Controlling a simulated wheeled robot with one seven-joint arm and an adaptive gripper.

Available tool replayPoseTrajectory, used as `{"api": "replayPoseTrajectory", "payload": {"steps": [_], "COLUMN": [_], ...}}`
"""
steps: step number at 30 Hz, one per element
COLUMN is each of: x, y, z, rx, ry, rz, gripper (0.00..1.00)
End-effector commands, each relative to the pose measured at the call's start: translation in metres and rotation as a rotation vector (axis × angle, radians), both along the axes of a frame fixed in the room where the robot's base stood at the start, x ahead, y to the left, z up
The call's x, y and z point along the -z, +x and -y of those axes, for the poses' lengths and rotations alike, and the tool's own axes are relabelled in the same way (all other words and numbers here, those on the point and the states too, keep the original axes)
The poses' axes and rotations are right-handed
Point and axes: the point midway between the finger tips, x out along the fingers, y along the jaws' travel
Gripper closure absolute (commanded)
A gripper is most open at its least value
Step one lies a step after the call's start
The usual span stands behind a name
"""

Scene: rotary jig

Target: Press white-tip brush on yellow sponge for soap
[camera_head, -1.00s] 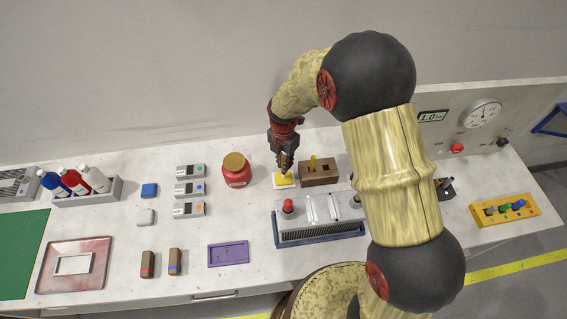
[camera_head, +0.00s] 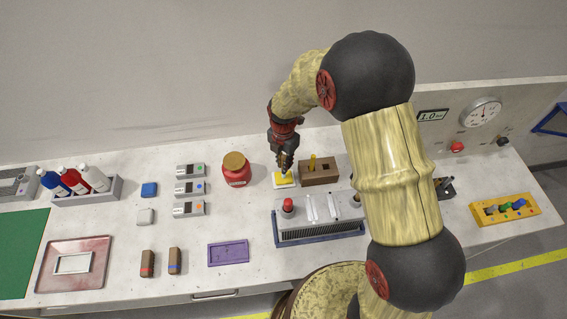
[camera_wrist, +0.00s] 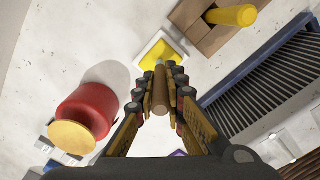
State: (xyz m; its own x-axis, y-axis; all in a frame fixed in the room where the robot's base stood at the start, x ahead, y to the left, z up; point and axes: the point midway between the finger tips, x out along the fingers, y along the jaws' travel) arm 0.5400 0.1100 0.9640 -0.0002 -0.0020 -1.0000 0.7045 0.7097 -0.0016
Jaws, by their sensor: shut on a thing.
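The yellow sponge (camera_head: 284,179) sits in a small white tray (camera_head: 277,187) on the bench. It also shows beyond my fingertips in the wrist view (camera_wrist: 170,52). My gripper (camera_head: 284,165) points down over the sponge. In the wrist view my gripper (camera_wrist: 161,95) is shut on the brush, whose brown cylindrical handle (camera_wrist: 160,90) stands between the fingers.
A wooden block (camera_head: 320,176) with a yellow-handled tool stands close right of the sponge. A red jar (camera_head: 236,172) stands to the left. A grey ribbed unit in a blue tray (camera_head: 318,240) lies in front. Bare bench shows around the purple tray (camera_head: 228,254).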

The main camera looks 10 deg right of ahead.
Motion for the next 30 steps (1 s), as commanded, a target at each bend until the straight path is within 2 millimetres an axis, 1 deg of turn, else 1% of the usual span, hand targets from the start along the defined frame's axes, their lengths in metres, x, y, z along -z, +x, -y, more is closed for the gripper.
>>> {"api": "replayPoseTrajectory", "payload": {"steps": [9,13,30], "x": [0.002,0.0,-0.042], "y": [-0.001,-0.001,0.0], "z": [0.0,0.0,0.0], "rx": [0.0,0.0,0.0], "ry": [-0.001,-0.001,0.0], "rz": [-0.004,-0.004,0.0], "gripper": [1.0,1.0,1.0]}}
